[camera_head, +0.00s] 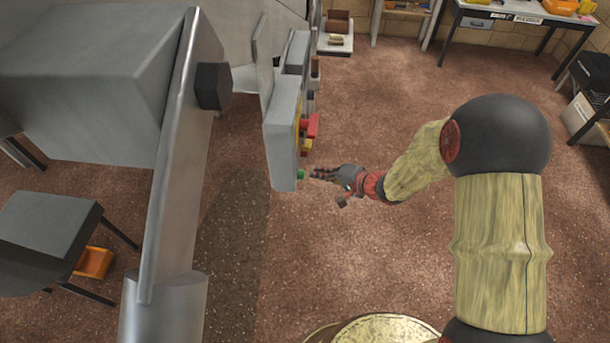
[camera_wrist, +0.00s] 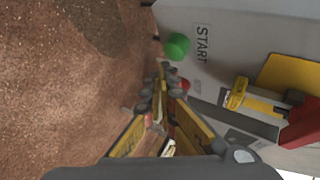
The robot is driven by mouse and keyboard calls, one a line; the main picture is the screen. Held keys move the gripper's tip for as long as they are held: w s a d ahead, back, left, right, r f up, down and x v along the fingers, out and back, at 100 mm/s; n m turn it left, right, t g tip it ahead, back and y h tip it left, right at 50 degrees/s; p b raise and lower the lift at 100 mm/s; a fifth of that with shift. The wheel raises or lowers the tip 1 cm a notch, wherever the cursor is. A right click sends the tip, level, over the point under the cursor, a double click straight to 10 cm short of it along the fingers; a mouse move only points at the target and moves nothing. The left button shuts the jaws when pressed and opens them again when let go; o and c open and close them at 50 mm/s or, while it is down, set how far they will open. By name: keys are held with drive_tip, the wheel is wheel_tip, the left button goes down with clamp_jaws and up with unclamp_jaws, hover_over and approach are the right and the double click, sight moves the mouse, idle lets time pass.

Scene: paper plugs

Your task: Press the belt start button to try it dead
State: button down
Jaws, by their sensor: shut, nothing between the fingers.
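The green start button (camera_wrist: 177,46) sticks out of a grey control box, beside a label reading START (camera_wrist: 201,43), in the wrist view. In the head view the button (camera_head: 300,174) is at the lower right of the box (camera_head: 283,140). My gripper (camera_head: 316,173) is shut and empty, its fingertips pointing left at the button. In the wrist view the gripper tips (camera_wrist: 162,70) are just below the button in the picture. I cannot tell whether they touch it. A red button (camera_wrist: 184,84) is partly hidden behind the fingers.
A red switch handle (camera_head: 312,125) and a yellow padlock-like part (camera_wrist: 238,92) stick out from the box above the start button. A metal post and large grey housing (camera_head: 90,85) stand at left. An orange bin (camera_head: 94,262) lies low left. Open floor lies right of the box.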

drive_tip(key=shift+d+b, duration=0.55)
drive_tip(key=shift+d, duration=2)
